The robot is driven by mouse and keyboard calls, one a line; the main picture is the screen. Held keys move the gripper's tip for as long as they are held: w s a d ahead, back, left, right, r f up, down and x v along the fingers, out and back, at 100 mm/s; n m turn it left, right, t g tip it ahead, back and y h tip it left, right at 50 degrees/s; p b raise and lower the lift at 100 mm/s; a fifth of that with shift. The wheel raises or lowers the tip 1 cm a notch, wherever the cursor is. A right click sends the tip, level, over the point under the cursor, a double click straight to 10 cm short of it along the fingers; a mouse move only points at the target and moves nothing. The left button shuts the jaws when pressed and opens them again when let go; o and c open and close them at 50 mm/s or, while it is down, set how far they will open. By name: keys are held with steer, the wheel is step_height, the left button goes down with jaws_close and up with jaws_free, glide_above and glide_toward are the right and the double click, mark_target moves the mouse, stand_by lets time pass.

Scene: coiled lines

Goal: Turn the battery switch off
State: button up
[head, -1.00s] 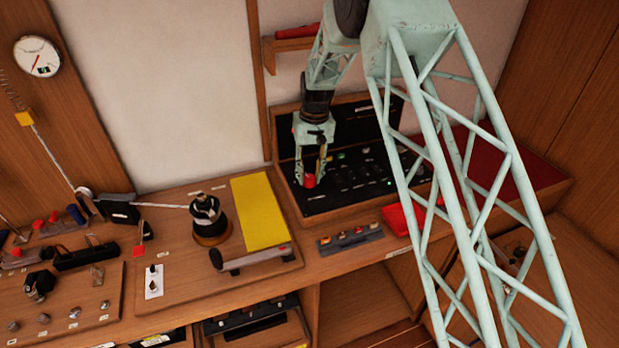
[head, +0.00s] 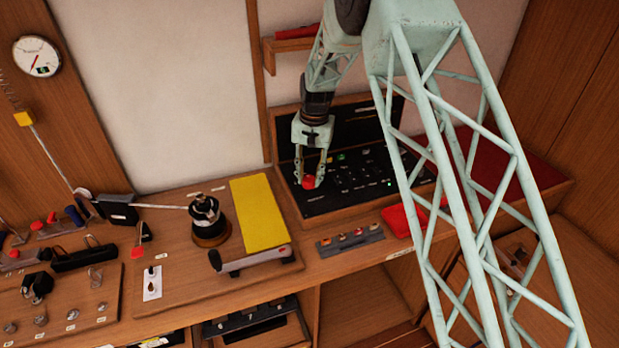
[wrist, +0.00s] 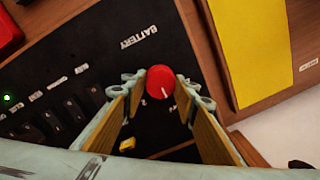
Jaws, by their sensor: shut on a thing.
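The battery switch is a round red knob (head: 309,182) on the black panel (head: 345,201) in the wooden box.
A green light (head: 389,184) glows on the panel, among rows of small switches. A yellow sheet (head: 260,212) lies left of the box, with a black and brass device (head: 208,220) beside it. A red cloth-like item (head: 403,220) lies in front of the box.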

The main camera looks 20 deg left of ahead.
mark_target(311, 179)
steer(key=o, duration=0.8)
steer(key=shift+o, duration=0.2)
steer(key=shift+r, duration=0.1)
step_height(311, 179, up, 12)
steer(key=shift+d, duration=0.4)
stand_by(0.4)
